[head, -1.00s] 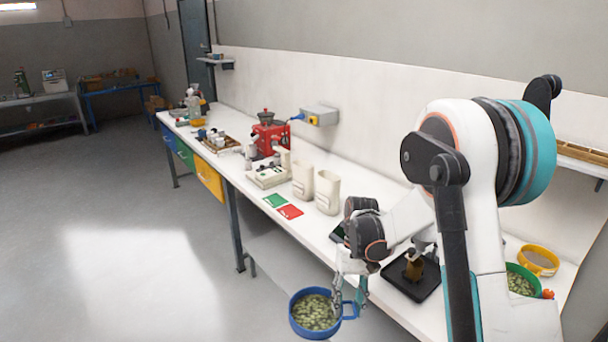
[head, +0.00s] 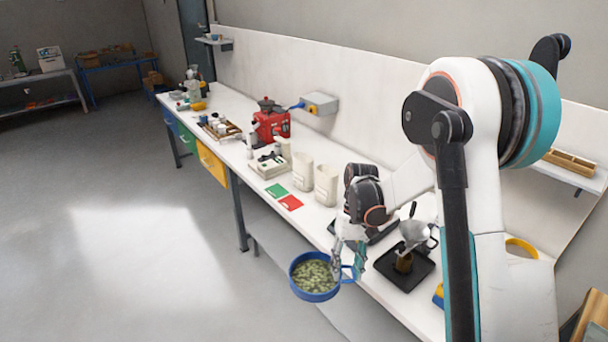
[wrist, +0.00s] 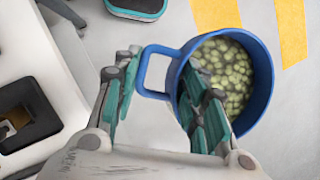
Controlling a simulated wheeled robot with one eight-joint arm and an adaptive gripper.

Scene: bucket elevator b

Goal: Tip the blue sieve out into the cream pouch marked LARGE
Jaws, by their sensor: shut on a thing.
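The blue sieve (head: 295,291) is full of green beans and hangs roughly level in front of the bench, over the floor. My gripper (head: 348,262) is shut on its loop handle, on the right side of the sieve. The wrist view shows the sieve (wrist: 262,98) with my gripper's fingers (wrist: 160,68) on either side of the handle. Two cream pouches (head: 303,174) (head: 326,186) stand upright side by side on the bench, beyond my gripper and left of my arm. Their markings are too small to read, so I cannot tell which says LARGE.
Green (head: 277,190) and red (head: 290,202) cards lie before the pouches. A red grinder (head: 271,125) and a cream scale-like device (head: 268,166) stand farther left. A black tray (head: 403,280) with a metal funnel (head: 414,232) is near my arm. Open floor lies left of the bench.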

